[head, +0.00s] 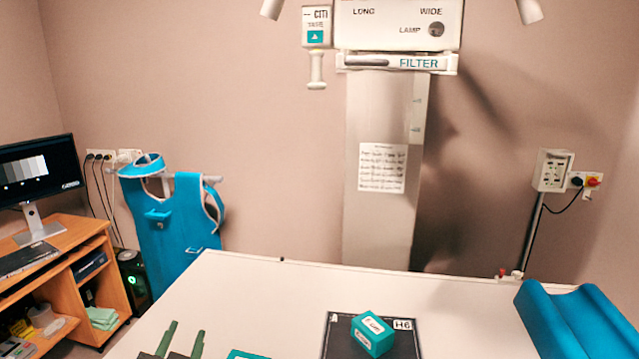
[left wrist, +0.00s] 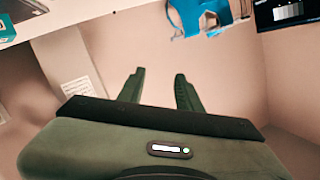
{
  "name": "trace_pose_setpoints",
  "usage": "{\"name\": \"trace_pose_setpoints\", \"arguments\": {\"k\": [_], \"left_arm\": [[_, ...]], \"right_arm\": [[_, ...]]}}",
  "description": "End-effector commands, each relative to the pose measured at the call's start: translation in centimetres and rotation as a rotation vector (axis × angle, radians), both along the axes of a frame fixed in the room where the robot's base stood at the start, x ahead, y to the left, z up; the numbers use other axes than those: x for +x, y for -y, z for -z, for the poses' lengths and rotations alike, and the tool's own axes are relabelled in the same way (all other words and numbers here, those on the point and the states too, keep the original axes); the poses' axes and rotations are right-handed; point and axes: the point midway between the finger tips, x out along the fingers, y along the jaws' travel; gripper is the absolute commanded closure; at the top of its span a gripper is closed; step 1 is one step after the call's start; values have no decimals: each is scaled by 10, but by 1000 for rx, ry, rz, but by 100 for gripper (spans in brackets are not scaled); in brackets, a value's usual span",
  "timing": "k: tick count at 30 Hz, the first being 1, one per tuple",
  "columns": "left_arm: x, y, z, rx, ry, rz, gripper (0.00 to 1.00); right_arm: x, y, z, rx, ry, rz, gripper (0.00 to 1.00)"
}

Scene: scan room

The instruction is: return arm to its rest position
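My left gripper (head: 186,329) shows at the bottom edge of the head view, left of the middle, with its two green fingers apart and nothing between them. It is over the left part of the white table (head: 240,287). In the left wrist view the same gripper (left wrist: 160,75) is open and empty against the bare wall. Most of the left arm is out of frame. My right gripper is not in view.
A teal box (head: 373,334) sits on a black panel marked H6 (head: 338,335). Another teal item (head: 248,354) is cut off by the bottom edge. A blue cushion (head: 575,320) lies at the right. A blue apron (head: 180,235) hangs behind, left of the column (head: 383,230).

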Motion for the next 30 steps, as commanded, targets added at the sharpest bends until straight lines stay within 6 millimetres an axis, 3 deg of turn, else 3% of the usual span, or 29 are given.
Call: {"name": "trace_pose_setpoints", "arguments": {"k": [1,3,6,9,15,20,21,30], "left_arm": [[-19,-1,38,-47,-119,-13,65],[-46,-2,84,-105,-276,-28,65],[-91,2,137,-174,-482,-43,65],[-133,7,174,-224,-647,-53,65],[-205,19,218,-299,-902,-60,65],[-258,28,238,-344,-1072,-58,65],[-266,30,245,-351,-1103,-58,65],[-247,32,346,-342,-1132,-63,65]], "right_arm": [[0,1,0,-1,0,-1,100],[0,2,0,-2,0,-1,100],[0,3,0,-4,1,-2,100],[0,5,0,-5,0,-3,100],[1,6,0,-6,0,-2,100],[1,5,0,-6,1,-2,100],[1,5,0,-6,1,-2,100],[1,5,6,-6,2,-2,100]]}}
